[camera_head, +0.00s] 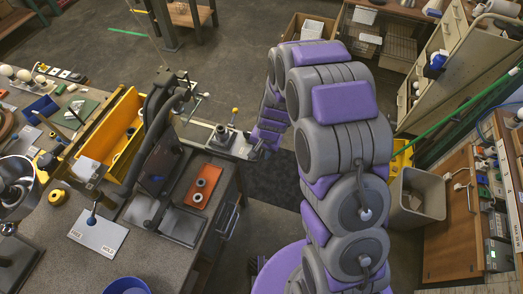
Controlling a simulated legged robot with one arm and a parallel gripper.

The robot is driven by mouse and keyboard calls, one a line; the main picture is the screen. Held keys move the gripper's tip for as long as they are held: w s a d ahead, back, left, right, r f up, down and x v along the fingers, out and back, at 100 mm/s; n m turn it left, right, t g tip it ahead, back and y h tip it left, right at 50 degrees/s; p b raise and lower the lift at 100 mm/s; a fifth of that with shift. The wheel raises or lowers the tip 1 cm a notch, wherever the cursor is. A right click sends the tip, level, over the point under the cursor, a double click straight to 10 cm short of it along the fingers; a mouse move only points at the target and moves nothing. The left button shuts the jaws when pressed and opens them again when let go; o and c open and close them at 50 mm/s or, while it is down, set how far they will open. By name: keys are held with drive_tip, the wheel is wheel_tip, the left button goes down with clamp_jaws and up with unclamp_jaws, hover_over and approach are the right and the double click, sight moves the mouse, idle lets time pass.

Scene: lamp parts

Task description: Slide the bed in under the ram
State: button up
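A dark press (165,140) with a tall curved frame stands on the workbench at centre left. Its ram is hard to make out against the dark frame. A pale grey plate (193,132) extends right from the press to the bench's far right corner. It bears a small grey block (222,136), and an upright pin with a yellow top (235,111) stands near it. This looks like the bed, out to the right of the press, though I cannot be sure. My gripper (252,152) is at the plate's right end; its fingers are too small to tell whether they grip it.
An orange mat (196,198) with two rings lies nearer on the bench. A yellow bin (115,135) stands left of the press. A labelled white card (98,236) and a blue bowl (128,287) are at the front. A grey waste bin (420,195) stands on the floor at right.

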drive_tip(key=shift+c, duration=0.5)
clamp_jaws()
